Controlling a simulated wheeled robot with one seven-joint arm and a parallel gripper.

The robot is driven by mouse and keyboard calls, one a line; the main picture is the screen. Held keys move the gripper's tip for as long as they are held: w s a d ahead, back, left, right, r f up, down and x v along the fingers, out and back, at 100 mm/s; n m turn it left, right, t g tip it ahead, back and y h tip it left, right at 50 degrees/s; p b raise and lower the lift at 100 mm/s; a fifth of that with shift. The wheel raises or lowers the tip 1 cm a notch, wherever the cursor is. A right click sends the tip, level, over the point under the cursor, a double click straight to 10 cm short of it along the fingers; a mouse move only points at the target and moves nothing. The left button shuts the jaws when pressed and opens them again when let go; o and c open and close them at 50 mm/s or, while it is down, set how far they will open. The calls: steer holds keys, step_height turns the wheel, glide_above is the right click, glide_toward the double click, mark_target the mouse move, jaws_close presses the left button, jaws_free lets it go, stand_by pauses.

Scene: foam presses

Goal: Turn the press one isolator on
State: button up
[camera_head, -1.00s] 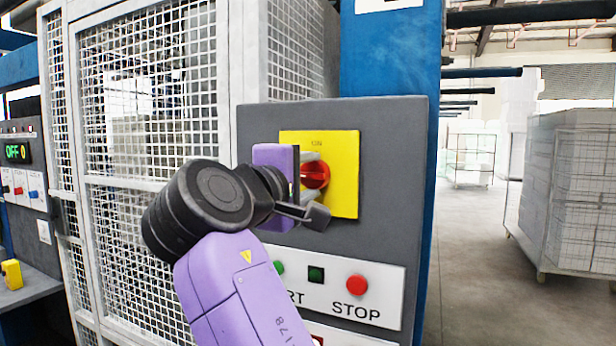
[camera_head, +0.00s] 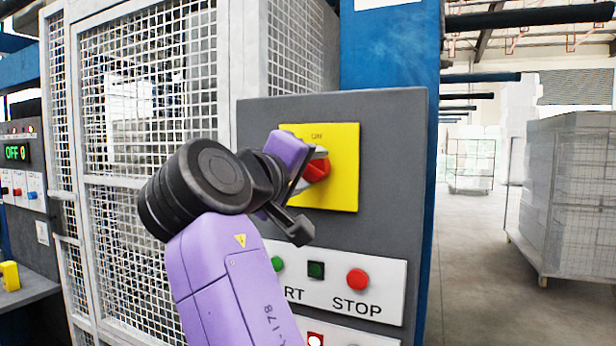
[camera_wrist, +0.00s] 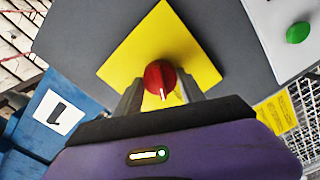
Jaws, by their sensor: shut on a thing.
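The press one isolator is a red rotary knob (camera_head: 317,168) on a yellow plate (camera_head: 345,190), on a grey control panel. "ON" is printed at the top of the plate. My gripper (camera_head: 312,170) is at the knob, its fingers closed on it from both sides. In the wrist view the red knob (camera_wrist: 160,78) sits between the two grey fingertips of my gripper (camera_wrist: 161,88), and a white mark shows on its face. In the head view my wrist is tilted and hides the left part of the knob.
Below the plate are a green START button (camera_head: 278,264), a small dark green square (camera_head: 316,270) and a red STOP button (camera_head: 357,279). A mesh guard (camera_head: 150,100) stands left of the panel. A "1" sign (camera_wrist: 59,112) shows in the wrist view. The aisle right is open, with a loaded cage (camera_head: 570,190).

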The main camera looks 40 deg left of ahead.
steer(key=m+b, duration=0.2)
steer(key=m, duration=0.4)
steer(key=shift+f, duration=0.2)
steer(key=m+b, duration=0.2)
steer(key=m, duration=0.4)
steer(key=shift+r, duration=0.1)
stand_by(0.4)
steer(key=o, duration=1.4)
steer(key=shift+c, duration=0.2)
steer(key=b+v, duration=0.2)
steer(key=v, duration=0.6)
steer(key=shift+b, duration=0.3)
